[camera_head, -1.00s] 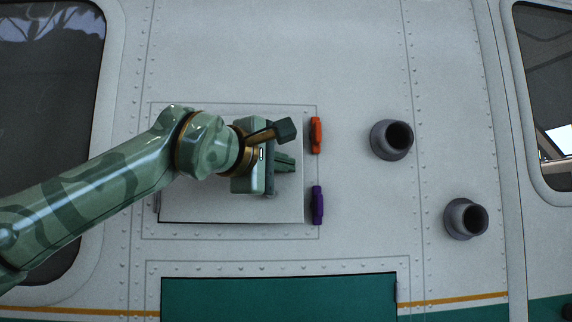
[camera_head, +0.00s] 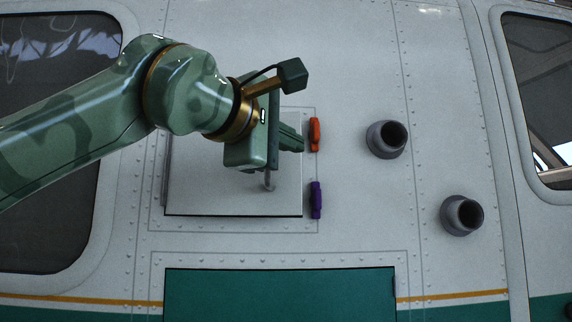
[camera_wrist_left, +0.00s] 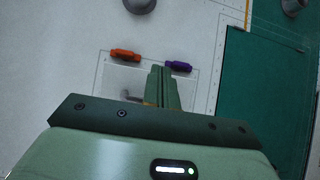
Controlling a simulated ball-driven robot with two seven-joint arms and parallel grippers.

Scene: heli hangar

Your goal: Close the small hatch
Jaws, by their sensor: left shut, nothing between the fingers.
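The small hatch (camera_head: 210,195) is a pale grey panel on the helicopter's side, with a dark line along its bottom edge. It lies nearly flat in its outlined frame; I cannot tell whether it is fully flush. A small grey handle (camera_head: 268,183) shows just below my left gripper, and also in the left wrist view (camera_wrist_left: 129,97). An orange latch (camera_head: 315,134) and a purple latch (camera_head: 316,200) sit right of the hatch's right edge. My left gripper (camera_head: 299,143) is shut and empty in front of the hatch's upper right part. My right gripper is out of view.
Two grey round pipes stick out to the right, an upper one (camera_head: 386,139) and a lower one (camera_head: 462,215). A dark green panel (camera_head: 280,293) lies below the hatch. Dark windows flank the white side. The wall between the latches and pipes is clear.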

